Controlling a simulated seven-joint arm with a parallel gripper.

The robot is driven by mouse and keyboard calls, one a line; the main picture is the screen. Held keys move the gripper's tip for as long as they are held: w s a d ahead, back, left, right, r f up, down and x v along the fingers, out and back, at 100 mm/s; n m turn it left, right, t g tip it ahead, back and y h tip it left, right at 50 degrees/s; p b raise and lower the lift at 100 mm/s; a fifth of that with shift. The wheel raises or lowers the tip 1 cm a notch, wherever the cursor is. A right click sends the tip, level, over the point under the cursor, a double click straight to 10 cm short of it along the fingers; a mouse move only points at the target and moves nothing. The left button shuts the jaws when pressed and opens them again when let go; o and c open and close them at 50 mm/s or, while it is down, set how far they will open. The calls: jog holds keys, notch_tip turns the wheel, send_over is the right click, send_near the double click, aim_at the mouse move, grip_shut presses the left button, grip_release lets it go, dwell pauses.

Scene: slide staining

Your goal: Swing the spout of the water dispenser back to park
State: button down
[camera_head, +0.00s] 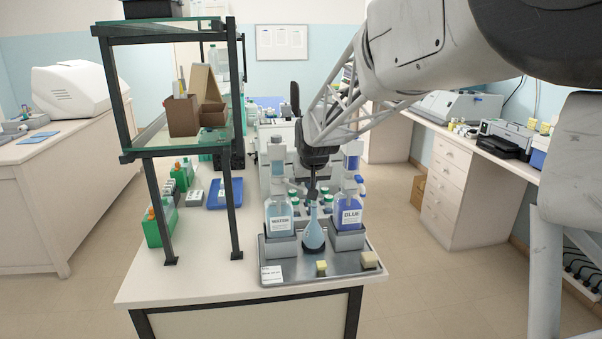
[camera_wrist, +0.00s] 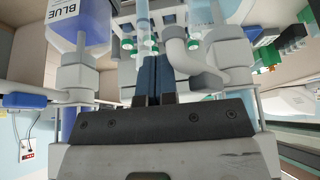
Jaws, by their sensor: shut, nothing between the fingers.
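The WATER dispenser bottle (camera_head: 279,214) stands in a grey holder at the left of the metal tray. Its pale grey curved spout (camera_wrist: 184,52) shows in the wrist view, bending from a collar on the right toward my fingers. My gripper (camera_head: 311,196) points down between the two bottles, above a light blue flask (camera_head: 313,232). In the wrist view my gripper (camera_wrist: 155,70) is shut and empty, with the spout close beside its fingers on the right. I cannot tell if they touch. The spout is hard to make out in the head view.
The BLUE bottle (camera_head: 347,212) stands close to the right of my gripper and shows at upper left in the wrist view (camera_wrist: 82,22). The metal tray (camera_head: 292,272) carries small yellow blocks. A dark-framed shelf (camera_head: 235,150) rises on the left. The bench front is bare.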

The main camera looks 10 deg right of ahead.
jog(key=shift+s+a, duration=0.5)
jog(key=shift+s, duration=0.15)
jog(key=shift+s+a, duration=0.8)
jog(key=shift+a, duration=0.2)
jog(key=shift+s+a, duration=0.45)
jog(key=shift+a, duration=0.35)
jog(key=shift+d, duration=0.15)
jog(key=shift+w+d, duration=0.25)
jog(key=shift+d, duration=0.15)
